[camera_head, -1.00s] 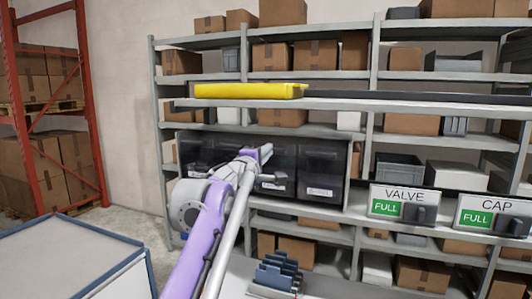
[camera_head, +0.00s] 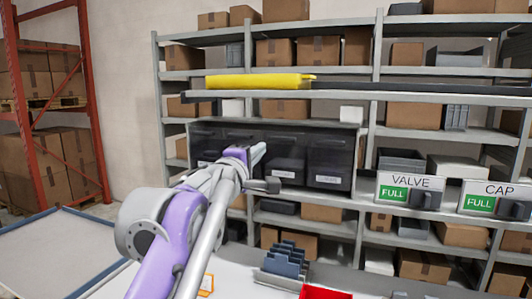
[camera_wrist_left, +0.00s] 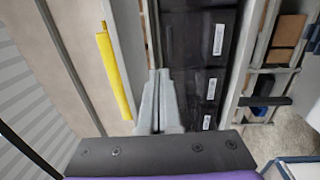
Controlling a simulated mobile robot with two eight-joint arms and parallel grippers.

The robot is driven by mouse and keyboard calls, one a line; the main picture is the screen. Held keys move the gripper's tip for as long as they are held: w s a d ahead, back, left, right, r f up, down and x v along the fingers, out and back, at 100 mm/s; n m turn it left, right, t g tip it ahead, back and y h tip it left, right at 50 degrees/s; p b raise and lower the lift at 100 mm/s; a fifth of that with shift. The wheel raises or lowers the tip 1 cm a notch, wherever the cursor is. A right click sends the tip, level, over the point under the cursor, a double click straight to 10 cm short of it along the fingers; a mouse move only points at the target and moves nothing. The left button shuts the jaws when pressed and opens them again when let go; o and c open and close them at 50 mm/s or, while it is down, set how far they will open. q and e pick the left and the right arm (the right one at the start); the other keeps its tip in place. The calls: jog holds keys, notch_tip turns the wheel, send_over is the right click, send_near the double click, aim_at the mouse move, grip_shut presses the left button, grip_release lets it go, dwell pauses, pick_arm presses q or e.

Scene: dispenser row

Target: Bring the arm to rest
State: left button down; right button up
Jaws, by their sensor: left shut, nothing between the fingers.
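My left arm comes in from the lower left of the head view. Its left gripper (camera_head: 258,154) is raised in front of the row of dark bins (camera_head: 328,162) on the shelf. In the left wrist view the left gripper (camera_wrist_left: 158,82) has its two grey fingers together, with nothing held. The dark bins (camera_wrist_left: 196,40) with white labels show just right of the fingers in that view. I cannot tell how far the fingers are from the bins. My right gripper is not in view.
A yellow bar (camera_head: 260,82) lies on the shelf board above the bins. Signs reading VALVE (camera_head: 405,190) and CAP (camera_head: 490,197) stand at the right. A blue-grey slotted rack (camera_head: 285,262) and a red bin (camera_head: 325,292) are at the bottom. A blue-edged table (camera_head: 50,255) is at lower left.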

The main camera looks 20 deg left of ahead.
pick_arm(q)
jog(key=s+d+f+m+g+y, duration=0.1)
jog(key=s+f+m+g, duration=0.3)
jog(key=f, duration=0.9)
jog(key=s+d+f+m+g+y, duration=0.1)
jog(key=s+f+m+g, duration=0.3)
jog(key=f, duration=1)
jog(key=s+d+f+m+g+h, duration=0.1)
jog(key=s+d+f+m+g, duration=0.2)
jog(key=s+f, duration=0.7)
jog(key=s+d+f+m+g+h, duration=0.2)
jog(key=s+d+f+m, duration=0.4)
jog(key=s+f, duration=0.4)
notch_tip(320, 180, down, 6)
jog(key=shift+s+m+g, duration=0.2)
jog(key=shift+m+g, duration=0.2)
jog(key=shift+m, duration=0.5)
